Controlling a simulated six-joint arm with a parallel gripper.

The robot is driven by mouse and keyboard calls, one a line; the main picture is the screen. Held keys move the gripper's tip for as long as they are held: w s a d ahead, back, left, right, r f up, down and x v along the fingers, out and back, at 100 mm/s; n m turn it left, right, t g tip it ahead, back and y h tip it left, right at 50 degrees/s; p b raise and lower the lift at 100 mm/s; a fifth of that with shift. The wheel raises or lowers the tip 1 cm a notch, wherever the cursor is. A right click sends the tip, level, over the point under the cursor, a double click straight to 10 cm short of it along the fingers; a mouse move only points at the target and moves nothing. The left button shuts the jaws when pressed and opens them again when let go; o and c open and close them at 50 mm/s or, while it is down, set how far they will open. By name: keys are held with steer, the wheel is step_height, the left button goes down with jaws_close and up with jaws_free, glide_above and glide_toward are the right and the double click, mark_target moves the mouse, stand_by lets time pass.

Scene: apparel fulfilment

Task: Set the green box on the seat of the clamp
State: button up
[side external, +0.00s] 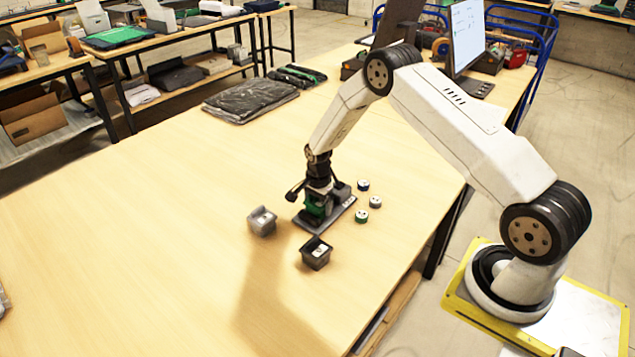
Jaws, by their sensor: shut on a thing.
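The green box (312,209) shows between the fingers of my gripper (317,199), low over the clamp (308,226). My gripper points down and is shut on the box. The clamp is a dark grey device on a flat base plate on the wooden table, with a black lever sticking out to the left. The box is at the clamp's seat, but my fingers hide part of it. I cannot tell whether its underside touches the seat.
A grey box (262,221) and a black box (316,253) stand in front of the clamp. Dark folded garments (250,99) and a monitor (467,35) are farther back.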

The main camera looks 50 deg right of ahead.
steer(key=o, duration=0.9)
steer(key=shift+r, duration=0.15)
steer(key=shift+r, duration=3.75)
steer(key=shift+r, duration=0.1)
steer(key=shift+s+a+r, duration=0.1)
steer(key=shift+a+r, duration=0.15)
steer(key=s+a+r+n+t, duration=0.1)
steer(key=s+a+r+n, duration=0.3)
steer(key=s+n, duration=0.2)
steer(key=s+a+r+n, duration=0.4)
steer(key=s+a+n, duration=0.1)
steer(key=s+n, duration=0.1)
steer(key=s+a+r+n+t, duration=0.1)
steer(key=s+a+r+n, duration=0.4)
steer(key=s, duration=0.3)
steer(key=shift+s+r+n+t, duration=0.1)
steer(key=shift+s+n+t, duration=0.25)
steer(key=shift+n, duration=0.15)
